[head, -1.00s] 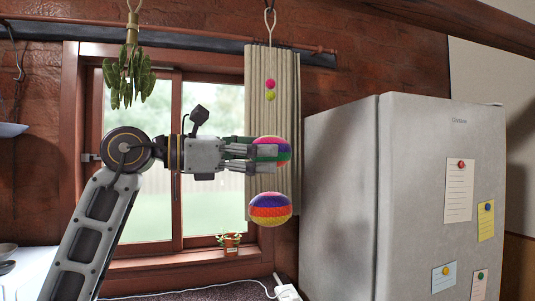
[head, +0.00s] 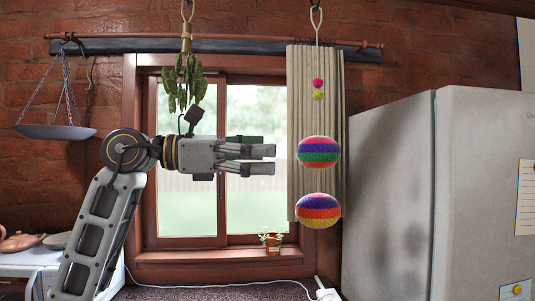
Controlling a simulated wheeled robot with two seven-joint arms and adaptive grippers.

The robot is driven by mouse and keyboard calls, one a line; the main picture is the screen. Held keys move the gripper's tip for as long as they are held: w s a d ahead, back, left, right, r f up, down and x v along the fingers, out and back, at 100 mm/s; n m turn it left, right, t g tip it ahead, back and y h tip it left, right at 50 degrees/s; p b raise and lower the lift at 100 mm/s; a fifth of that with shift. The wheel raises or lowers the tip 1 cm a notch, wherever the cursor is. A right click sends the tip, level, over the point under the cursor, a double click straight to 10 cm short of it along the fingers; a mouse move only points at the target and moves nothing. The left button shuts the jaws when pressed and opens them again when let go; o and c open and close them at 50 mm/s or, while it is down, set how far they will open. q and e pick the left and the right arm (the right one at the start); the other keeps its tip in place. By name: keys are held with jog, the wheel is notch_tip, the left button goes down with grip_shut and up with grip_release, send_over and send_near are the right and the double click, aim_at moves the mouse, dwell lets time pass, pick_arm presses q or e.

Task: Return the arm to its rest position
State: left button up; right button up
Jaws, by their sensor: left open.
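My left gripper (head: 268,160) is in front of the window, coming in from the left and pointing right. Its fingers are apart and nothing is between them. To its right hangs a string of ornaments with a striped upper ball (head: 318,152) and a striped lower ball (head: 318,210). A clear gap separates the fingertips from the upper ball. My right gripper is not in view.
A grey fridge (head: 390,200) stands at the right. A hanging scale pan (head: 55,132) is at the upper left. A bundle of leaves (head: 184,82) hangs just above my wrist. A small potted plant (head: 272,243) stands on the windowsill.

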pick_arm(q)
jog(key=shift+f, duration=0.1)
dwell(0.6)
